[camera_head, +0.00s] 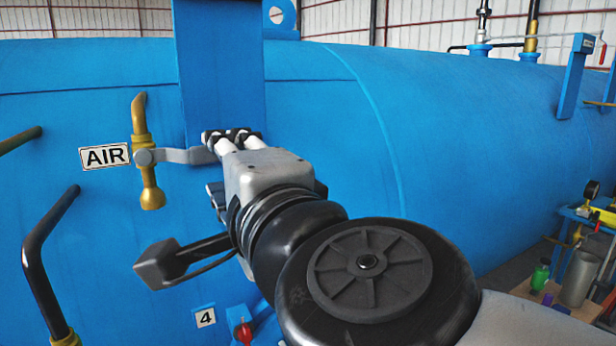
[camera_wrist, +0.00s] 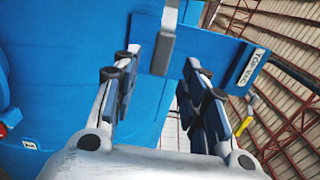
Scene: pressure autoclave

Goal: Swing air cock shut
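The air cock (camera_head: 146,150) is a brass valve on the blue vessel wall, right of a white AIR label. Its flat grey lever (camera_head: 185,155) points right, roughly level, and its far end meets my gripper (camera_head: 229,138). In the wrist view, a grey bar that looks like the lever (camera_wrist: 165,45) runs down from the top edge, in line with the gap of my gripper (camera_wrist: 162,62). The fingers stand apart on either side of it, with clear space to each. Whether the bar lies fully between the fingertips or just beyond them, I cannot tell.
A blue upright plate (camera_head: 222,80) rises behind my fingers. A red-handled valve (camera_head: 243,333) by a 4 label sits below. A blue plate marked TOP VAC (camera_wrist: 243,72) shows in the wrist view.

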